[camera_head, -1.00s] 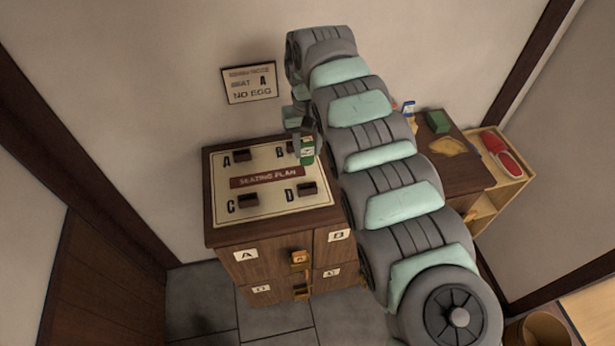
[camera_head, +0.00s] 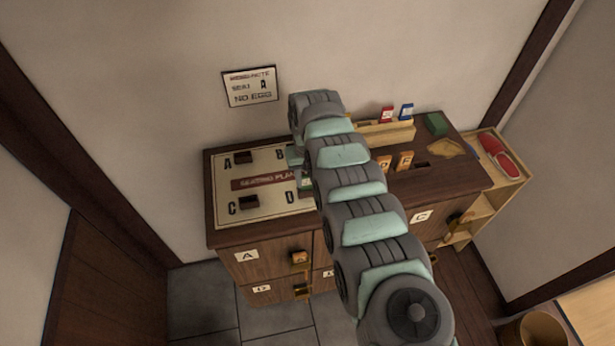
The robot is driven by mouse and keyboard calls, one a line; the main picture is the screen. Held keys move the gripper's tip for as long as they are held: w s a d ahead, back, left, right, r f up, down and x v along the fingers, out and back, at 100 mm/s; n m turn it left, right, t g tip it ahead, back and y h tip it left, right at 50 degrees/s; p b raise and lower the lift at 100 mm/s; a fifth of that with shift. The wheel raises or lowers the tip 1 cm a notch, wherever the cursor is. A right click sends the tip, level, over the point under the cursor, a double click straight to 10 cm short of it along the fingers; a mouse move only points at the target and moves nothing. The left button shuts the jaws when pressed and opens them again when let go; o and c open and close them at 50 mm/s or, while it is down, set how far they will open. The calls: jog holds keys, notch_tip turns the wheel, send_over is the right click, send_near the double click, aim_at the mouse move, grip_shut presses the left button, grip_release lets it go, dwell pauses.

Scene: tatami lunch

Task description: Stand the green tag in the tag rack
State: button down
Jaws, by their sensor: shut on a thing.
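The green tag (camera_head: 306,184) shows only in part beside my arm, near the D corner of the seating plan. My gripper (camera_head: 303,172) is shut on it, and the arm hides most of the jaws. I cannot tell whether the tag touches the board. The tag rack (camera_head: 386,134), a pale wooden holder, stands at the back of the cabinet top, right of my arm. A red tag (camera_head: 386,114) and a blue tag (camera_head: 406,111) stand upright at it. Its left end is partly behind my arm.
The seating plan board (camera_head: 222,208) has dark holders at A (camera_head: 243,158) and C (camera_head: 248,202). Two orange tags (camera_head: 404,160) stand in front of the rack, beside an empty dark slot (camera_head: 422,166). A green block (camera_head: 436,124) lies at the back right. A shelf with red items (camera_head: 500,155) adjoins.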

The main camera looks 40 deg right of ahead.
jog(key=shift+f, duration=0.15)
jog(key=shift+f, duration=0.15)
jog(key=c, duration=0.9)
grip_release()
jog(key=shift+c, duration=0.2)
jog(key=shift+f+b, duration=0.1)
jog(key=shift+b, duration=0.45)
notch_tip(320, 180, up, 11)
jog(key=shift+w+a+r+b, duration=0.1)
jog(key=shift+w+b, duration=0.05)
jog(key=shift+b, duration=0.35)
jog(key=shift+w, duration=0.1)
